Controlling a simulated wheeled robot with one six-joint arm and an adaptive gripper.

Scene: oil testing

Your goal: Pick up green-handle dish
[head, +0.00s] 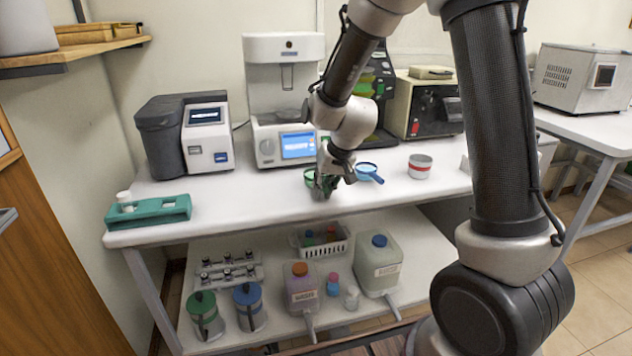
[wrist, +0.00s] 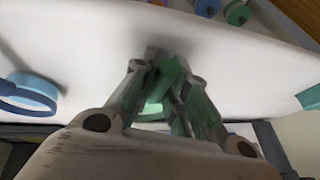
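The green-handle dish (head: 309,177) is at the middle of the white table's front part in the head view, largely hidden behind my gripper. My gripper (head: 327,187) points down at its handle. In the wrist view my gripper (wrist: 168,72) has its fingers drawn together with the green handle (wrist: 173,68) between the tips. Part of the green dish (wrist: 154,108) shows between the fingers. I cannot tell whether the dish is lifted off the table.
A blue-handled dish (head: 368,172) lies close on the right, also in the wrist view (wrist: 30,92). A red-and-white tin (head: 420,166) stands further right. A teal holder (head: 150,211) sits at the left edge. Lab machines (head: 285,95) line the back. The table between holder and gripper is clear.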

